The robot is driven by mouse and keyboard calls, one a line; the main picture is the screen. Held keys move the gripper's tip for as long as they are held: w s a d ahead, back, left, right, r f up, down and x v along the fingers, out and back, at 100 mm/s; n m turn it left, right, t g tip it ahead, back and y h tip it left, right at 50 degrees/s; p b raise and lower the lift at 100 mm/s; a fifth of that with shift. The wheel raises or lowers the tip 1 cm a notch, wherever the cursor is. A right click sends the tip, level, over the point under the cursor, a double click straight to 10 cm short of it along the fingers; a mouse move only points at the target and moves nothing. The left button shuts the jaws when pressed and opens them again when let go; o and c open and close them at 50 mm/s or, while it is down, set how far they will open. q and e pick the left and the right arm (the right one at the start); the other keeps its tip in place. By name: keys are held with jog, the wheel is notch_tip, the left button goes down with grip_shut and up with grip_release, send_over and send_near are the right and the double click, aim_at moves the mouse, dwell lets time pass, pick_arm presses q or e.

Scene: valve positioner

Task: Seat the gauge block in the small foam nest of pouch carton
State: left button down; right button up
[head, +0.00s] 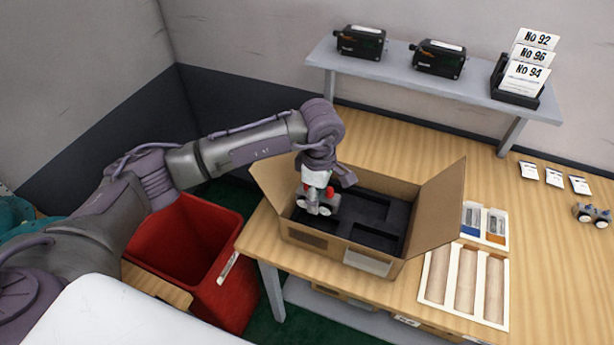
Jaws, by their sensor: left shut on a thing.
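My left gripper (318,183) reaches down over the left part of the open pouch carton (420,225). It is shut on the gauge block (318,204), a small grey piece with pale round dials and red parts at its sides. The block is at the left end of the black foam (378,236). I cannot tell whether it hangs just above the foam or touches it. The foam has several dark recesses; the one under the block is hidden by the block and gripper. My right gripper is not in view.
A similar two-dial piece (592,214) lies at the far right. A wooden slotted tray (464,284) and a small pouch tray (485,224) are right of the carton. A red bin (205,245) stands left of the table. A grey shelf (430,78) holds two black units.

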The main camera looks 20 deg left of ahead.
pick_arm(q)
jog(key=shift+w+a+f, duration=0.1)
jog(key=shift+w+a, duration=0.2)
jog(key=shift+w, duration=0.05)
jog(key=shift+s+d+f, duration=0.15)
jog(key=shift+s+d, duration=0.05)
jog(key=shift+s+d+f+b, duration=0.15)
jog(key=shift+f+b, duration=0.25)
jog(key=shift+f, duration=0.15)
jog(key=shift+s+d+f+b, duration=0.1)
jog(key=shift+f+b, duration=0.3)
jog(key=shift+f, duration=0.1)
jog(key=f, duration=0.1)
jog(key=f+b, duration=0.1)
jog(key=f, duration=0.1)
jog(key=shift+w+a+f+b, duration=0.15)
jog(key=shift+a+b, duration=0.05)
jog(key=shift+b, duration=0.1)
jog(key=shift+d+f+b, duration=0.1)
jog(key=shift+f+b, duration=0.2)
jog(key=shift+f, duration=0.5)
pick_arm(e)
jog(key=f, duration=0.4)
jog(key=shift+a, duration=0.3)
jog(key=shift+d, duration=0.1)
